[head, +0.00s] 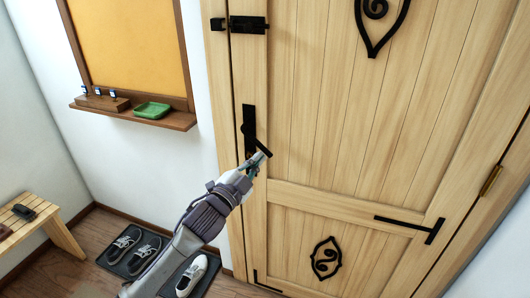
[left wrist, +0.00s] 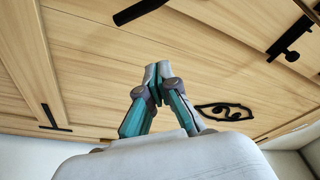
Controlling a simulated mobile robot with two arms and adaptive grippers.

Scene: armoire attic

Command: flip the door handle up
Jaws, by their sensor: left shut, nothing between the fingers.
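The door handle (head: 262,148) is a black lever on a tall black plate (head: 249,118) at the left side of the wooden door (head: 330,130). The lever slopes down to the right from the plate. My left gripper (head: 259,161) is just below the lever's lower end and overlaps the plate's bottom. I cannot tell whether it touches the lever. In the left wrist view its fingers (left wrist: 157,72) are shut together with nothing between them, in front of the planks. A black bar (left wrist: 140,11) there is cut off by the top edge. My right gripper is not in view.
A black bolt (head: 240,25) sits above the handle. Left of the door is a wooden ledge (head: 140,117) with a green dish (head: 152,110). Shoes (head: 130,247) stand on dark mats on the floor, and a bench (head: 35,228) is at far left.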

